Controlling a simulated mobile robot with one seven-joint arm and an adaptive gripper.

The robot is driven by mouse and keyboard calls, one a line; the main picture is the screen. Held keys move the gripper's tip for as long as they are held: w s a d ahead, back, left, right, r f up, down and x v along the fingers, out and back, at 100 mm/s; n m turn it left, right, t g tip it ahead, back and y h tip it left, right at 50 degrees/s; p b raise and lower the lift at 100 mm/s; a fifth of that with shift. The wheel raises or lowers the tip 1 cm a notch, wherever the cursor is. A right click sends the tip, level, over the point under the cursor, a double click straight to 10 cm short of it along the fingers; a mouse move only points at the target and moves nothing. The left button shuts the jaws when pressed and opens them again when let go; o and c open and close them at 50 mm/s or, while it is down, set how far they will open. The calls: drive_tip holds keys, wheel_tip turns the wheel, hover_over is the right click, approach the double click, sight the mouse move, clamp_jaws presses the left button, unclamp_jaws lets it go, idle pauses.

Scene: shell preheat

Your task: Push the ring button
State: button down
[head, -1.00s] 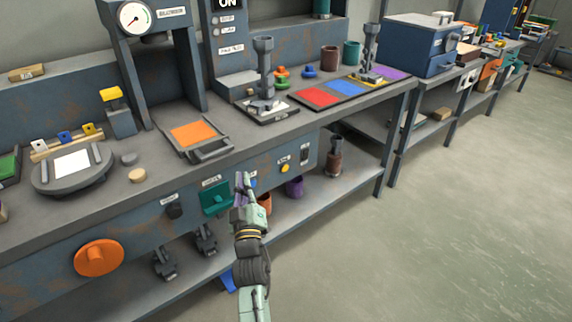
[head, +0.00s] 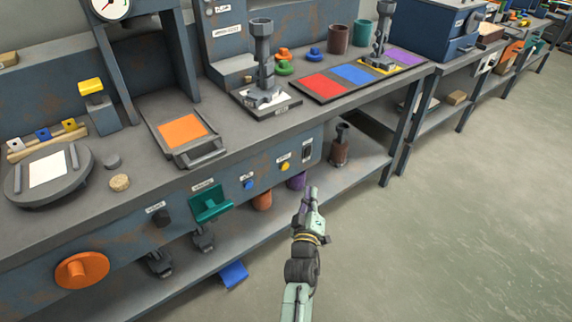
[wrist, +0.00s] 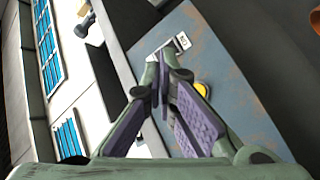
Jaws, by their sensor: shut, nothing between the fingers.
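The front panel (head: 268,186) under the bench carries a blue button (head: 248,184) and, to its right, a yellow button (head: 285,167). Each has a small white label above it; I cannot read which one says ring. In the wrist view the yellow button (wrist: 203,89) shows just right of my fingers, with a label (wrist: 182,41) beyond it. My gripper (head: 311,190) is shut and empty, in front of the panel and to the lower right of the yellow button in the head view. It also shows in the wrist view (wrist: 160,82). I see no clear contact with the button.
A dark switch (head: 306,151) sits right of the yellow button. A teal holder (head: 210,204), a black knob (head: 162,218) and a large orange knob (head: 82,270) are further left on the panel. A lower shelf (head: 205,272) lies beneath. The floor at right is clear.

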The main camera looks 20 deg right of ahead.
sight(285, 166)
drive_tip(key=w+a+b, duration=0.3)
drive_tip(key=w+b, duration=0.5)
drive_tip(key=shift+w+b, duration=0.15)
drive_tip(key=shift+b, duration=0.15)
drive_tip(key=shift+w+a, duration=0.1)
drive_tip(key=shift+w, duration=0.05)
idle(1.3)
drive_tip(key=shift+w+a+b, duration=0.1)
drive_tip(key=shift+w+b, duration=0.15)
drive_tip(key=shift+b, duration=0.1)
